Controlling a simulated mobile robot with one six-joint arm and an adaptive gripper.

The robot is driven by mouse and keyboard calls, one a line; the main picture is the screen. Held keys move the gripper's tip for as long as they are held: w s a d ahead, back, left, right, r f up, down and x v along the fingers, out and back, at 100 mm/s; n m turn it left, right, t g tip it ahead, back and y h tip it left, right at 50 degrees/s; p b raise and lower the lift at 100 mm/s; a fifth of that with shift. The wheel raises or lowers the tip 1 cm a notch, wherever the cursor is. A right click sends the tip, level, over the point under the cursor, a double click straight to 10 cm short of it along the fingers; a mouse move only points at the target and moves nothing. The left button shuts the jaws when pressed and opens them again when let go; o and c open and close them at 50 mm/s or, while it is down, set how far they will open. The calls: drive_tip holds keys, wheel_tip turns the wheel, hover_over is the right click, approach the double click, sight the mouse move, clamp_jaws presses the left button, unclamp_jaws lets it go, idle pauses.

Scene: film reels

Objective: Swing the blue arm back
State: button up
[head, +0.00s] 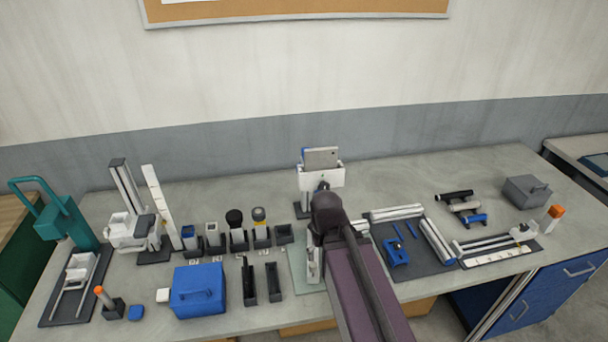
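My arm reaches up from the bottom edge to a white upright device (331,178) with a grey panel (320,157) at its top. A small blue part (304,153) shows at the panel's left edge; I cannot tell whether it is the blue arm. What seems to be my gripper (322,187) is a small dark shape in front of the device, mostly hidden by my arm. I cannot tell whether it is open or touches anything. Another blue piece (397,254) lies on a dark mat (432,263) to the right, beside thin blue rods (411,230).
A blue box (198,292), dark bins (273,283) and a teal press (62,218) stand left. White rollers (437,241), a grey box (527,191) and an orange-capped cylinder (552,217) stand right. The bench's back right (440,172) is clear.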

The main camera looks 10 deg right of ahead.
idle(0.3)
wheel_tip(320, 180, down, 4)
drive_tip(key=b, duration=0.4)
drive_tip(key=shift+r, duration=0.1)
drive_tip(key=c, duration=0.4)
